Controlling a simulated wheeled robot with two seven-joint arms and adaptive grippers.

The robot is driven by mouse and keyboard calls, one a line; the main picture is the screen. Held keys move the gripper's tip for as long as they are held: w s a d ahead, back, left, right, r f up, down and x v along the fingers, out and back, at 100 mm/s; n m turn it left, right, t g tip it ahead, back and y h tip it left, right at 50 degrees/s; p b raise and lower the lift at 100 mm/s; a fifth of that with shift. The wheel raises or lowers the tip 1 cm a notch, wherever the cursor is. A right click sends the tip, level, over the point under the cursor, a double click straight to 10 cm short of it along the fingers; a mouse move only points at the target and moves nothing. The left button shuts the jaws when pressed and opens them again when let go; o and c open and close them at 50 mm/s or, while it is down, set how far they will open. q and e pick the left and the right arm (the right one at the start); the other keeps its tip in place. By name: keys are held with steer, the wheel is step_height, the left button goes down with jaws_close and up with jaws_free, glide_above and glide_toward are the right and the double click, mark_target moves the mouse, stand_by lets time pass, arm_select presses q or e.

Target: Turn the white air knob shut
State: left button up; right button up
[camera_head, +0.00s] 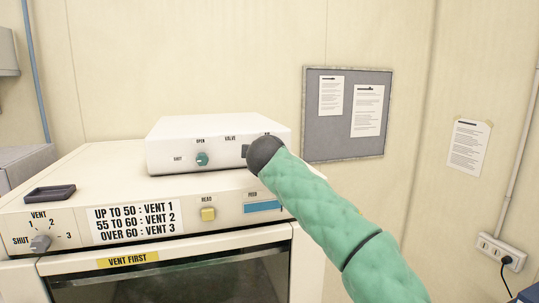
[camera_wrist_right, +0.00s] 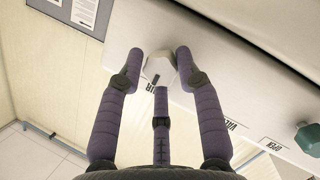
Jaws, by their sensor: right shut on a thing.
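The white air knob (camera_wrist_right: 160,68) shows in the right wrist view on the face of a white box (camera_head: 185,130), beside an upside-down label that seems to read AIR. It has a dark mark on its near side. My right gripper (camera_wrist_right: 159,60) has its purple-grey fingers around the knob, one on each side and a third below, shut on it. In the head view my green-sleeved right arm and its dark end cover the knob. My left gripper is in neither view.
A green knob (camera_head: 202,159) with OPEN and SHUT labels is left of my arm. Below are a vent dial (camera_head: 40,243), a yellow button (camera_head: 208,214) and a blue panel (camera_head: 262,206). A black tray (camera_head: 50,193) lies on the machine top. A notice board (camera_head: 347,145) hangs behind.

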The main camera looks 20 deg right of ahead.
steer(key=shift+w+a+f, duration=0.15)
steer(key=shift+a+f, duration=0.05)
steer(key=shift+f, duration=0.55)
steer(key=o, duration=1.1)
steer(key=shift+c, duration=0.2)
steer(key=shift+d+r, duration=0.15)
steer(key=shift+r, duration=0.15)
steer(key=shift+r, duration=0.15)
steer(key=shift+s+r, duration=0.2)
steer(key=shift+s, duration=0.5)
steer(key=v, duration=1)
steer(key=shift+s+a, duration=0.25)
steer(key=shift+s, duration=0.05)
steer(key=shift+f, duration=0.1)
